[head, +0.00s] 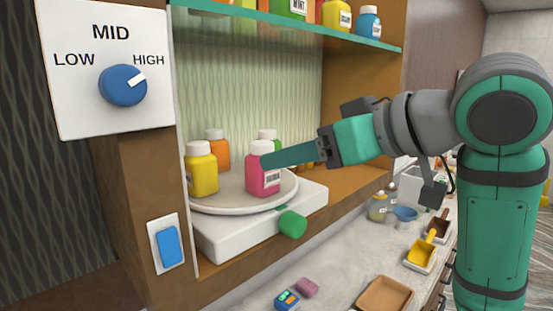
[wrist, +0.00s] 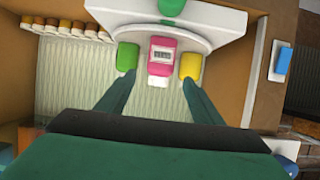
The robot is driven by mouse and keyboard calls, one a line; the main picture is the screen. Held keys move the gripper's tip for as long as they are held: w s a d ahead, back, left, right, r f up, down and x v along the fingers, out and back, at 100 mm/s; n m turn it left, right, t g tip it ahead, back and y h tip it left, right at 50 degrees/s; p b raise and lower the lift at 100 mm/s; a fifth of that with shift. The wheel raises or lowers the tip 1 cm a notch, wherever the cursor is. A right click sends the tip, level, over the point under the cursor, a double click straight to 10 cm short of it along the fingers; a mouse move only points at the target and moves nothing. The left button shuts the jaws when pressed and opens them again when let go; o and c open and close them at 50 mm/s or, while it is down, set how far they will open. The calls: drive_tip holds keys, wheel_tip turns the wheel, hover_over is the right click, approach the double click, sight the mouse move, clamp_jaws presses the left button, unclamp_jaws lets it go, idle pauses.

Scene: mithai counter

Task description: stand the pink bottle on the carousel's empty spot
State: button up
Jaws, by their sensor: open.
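The pink bottle (head: 260,171), with a white cap and a barcode label, stands upright on the front right part of the round pale carousel (head: 225,201). A yellow bottle (head: 202,171) is left of it; an orange bottle (head: 217,149) and a green bottle (head: 268,135) are behind. My gripper (head: 268,159) is open, its fingers at the pink bottle's upper part. In the wrist view, which looks upside down, the pink bottle (wrist: 160,68) shows between my gripper's fingertips (wrist: 159,77), with gaps on both sides. No empty spot is clearly visible.
The carousel's white base has a green knob (head: 292,224) in front. A glass shelf (head: 290,28) with more bottles hangs above. A wooden side wall with a dial panel (head: 107,70) stands at left. A counter with trays (head: 385,294) lies below right.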

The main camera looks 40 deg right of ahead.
drive_tip(key=v, duration=0.3)
drive_tip(key=shift+s+r, duration=0.15)
drive_tip(key=shift+s, duration=0.15)
drive_tip(key=shift+w, duration=0.1)
idle(0.3)
